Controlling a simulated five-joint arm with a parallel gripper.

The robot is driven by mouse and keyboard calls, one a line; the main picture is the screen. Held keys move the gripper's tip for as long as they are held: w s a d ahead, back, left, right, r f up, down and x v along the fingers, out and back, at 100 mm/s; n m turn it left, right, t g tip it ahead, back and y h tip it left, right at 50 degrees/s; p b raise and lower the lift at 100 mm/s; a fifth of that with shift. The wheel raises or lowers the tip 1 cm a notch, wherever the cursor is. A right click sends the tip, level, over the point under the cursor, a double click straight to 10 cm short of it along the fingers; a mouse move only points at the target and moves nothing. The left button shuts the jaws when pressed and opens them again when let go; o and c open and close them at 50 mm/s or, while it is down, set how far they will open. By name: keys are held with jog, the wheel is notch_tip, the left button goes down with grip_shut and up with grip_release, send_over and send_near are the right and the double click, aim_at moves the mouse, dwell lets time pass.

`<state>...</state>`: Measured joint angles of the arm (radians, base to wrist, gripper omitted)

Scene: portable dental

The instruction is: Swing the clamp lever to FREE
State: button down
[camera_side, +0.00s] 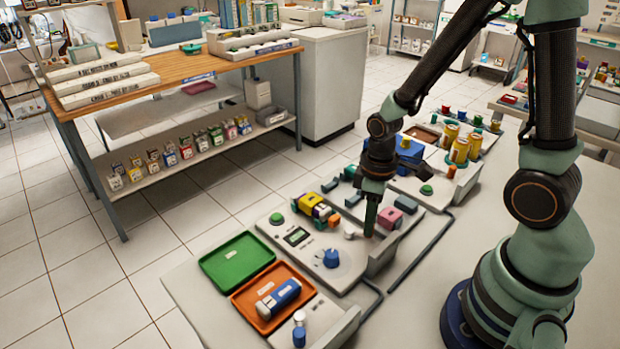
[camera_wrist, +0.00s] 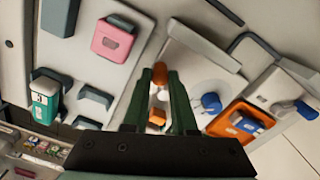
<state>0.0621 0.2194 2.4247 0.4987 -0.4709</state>
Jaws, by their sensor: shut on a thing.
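My gripper (camera_side: 370,232) points down at the inner edge of the grey-white device panel (camera_side: 298,238) in the side view. In the wrist view its two dark green fingers (camera_wrist: 161,80) close in on a small orange knob (camera_wrist: 160,70), which I take to be the end of the clamp lever. The fingers hide much of the lever. A white rounded part (camera_side: 349,230) shows just left of the fingers in the side view. No FREE marking is readable. A blue dial knob (camera_side: 331,258) stands on the panel; it also shows in the wrist view (camera_wrist: 211,102).
A green tray (camera_side: 225,245) and an orange tray (camera_side: 248,314) holding a blue tube (camera_side: 278,299) lie left of the panel. A pink box (camera_side: 391,217) stands close to the right of my gripper; yellow cans (camera_side: 460,150) stand farther back.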

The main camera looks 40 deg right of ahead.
jog(key=shift+w, duration=0.1)
dwell(0.3)
jog(key=c, duration=0.7)
grip_release()
notch_tip(320, 180, up, 12)
jog(key=shift+r, duration=0.1)
jog(key=r+m+t, duration=0.1)
jog(key=r+t, duration=0.1)
jog(key=r, duration=0.1)
jog(key=a+r+m+t, duration=0.1)
jog(key=r+m, duration=0.1)
jog(key=r+m+t, duration=0.1)
jog(key=r+t, duration=0.1)
jog(key=r, duration=0.1)
jog(key=shift+a+r+m+t, duration=0.3)
jog(key=shift+a, duration=0.1)
